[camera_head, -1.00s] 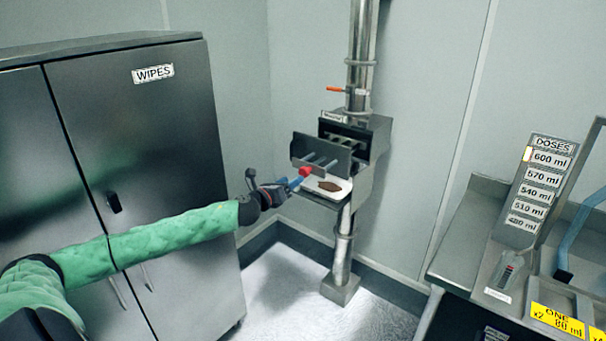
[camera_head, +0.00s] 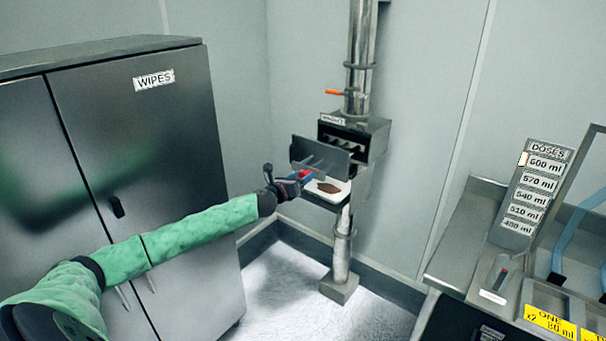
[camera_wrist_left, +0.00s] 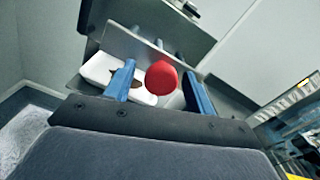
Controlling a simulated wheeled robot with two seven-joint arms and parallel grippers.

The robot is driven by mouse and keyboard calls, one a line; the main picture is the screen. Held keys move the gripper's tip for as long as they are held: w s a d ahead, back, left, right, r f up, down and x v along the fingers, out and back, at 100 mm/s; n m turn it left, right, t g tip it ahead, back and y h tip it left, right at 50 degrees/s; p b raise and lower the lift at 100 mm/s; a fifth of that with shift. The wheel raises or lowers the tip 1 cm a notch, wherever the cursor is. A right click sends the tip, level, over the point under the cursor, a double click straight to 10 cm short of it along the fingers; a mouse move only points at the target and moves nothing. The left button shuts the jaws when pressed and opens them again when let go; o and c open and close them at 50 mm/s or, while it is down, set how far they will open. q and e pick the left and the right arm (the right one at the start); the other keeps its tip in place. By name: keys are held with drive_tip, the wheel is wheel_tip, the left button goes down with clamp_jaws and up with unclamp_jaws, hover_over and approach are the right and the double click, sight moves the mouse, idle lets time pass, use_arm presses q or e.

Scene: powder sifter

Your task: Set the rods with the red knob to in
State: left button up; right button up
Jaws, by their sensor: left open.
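The red knob (camera_wrist_left: 161,78) sits between the two blue fingers of my left gripper (camera_wrist_left: 158,90) in the left wrist view. The fingers stand apart with gaps beside the knob. In the head view my left gripper (camera_head: 309,176) is at the front of the sifter, and the knob is mostly hidden by it. The rods (camera_wrist_left: 160,45) show behind the knob, at a grey plate (camera_head: 321,154) that stands out in front of the sifter housing (camera_head: 366,140). My right gripper is not in view.
A white tray (camera_head: 337,196) with brown powder (camera_head: 328,187) lies below the plate. A dark cabinet (camera_head: 150,120) marked WIPES stands at the left. A steel bench (camera_head: 462,245) with a DOSES board (camera_head: 537,185) is at the right. Open floor lies in front of the sifter.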

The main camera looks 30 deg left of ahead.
sight(325, 161)
use_arm(q)
drive_tip(key=shift+w, duration=0.4)
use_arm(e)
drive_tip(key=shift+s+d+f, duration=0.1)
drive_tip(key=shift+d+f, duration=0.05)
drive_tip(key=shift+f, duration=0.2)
use_arm(q)
clamp_jaws()
drive_tip(key=shift+w+d, duration=0.1)
drive_tip(key=shift+w, duration=0.35)
drive_tip(key=w, duration=0.7)
drive_tip(key=shift+d+p, duration=0.25)
drive_tip(key=shift+p, duration=0.05)
drive_tip(key=shift+w, duration=0.7)
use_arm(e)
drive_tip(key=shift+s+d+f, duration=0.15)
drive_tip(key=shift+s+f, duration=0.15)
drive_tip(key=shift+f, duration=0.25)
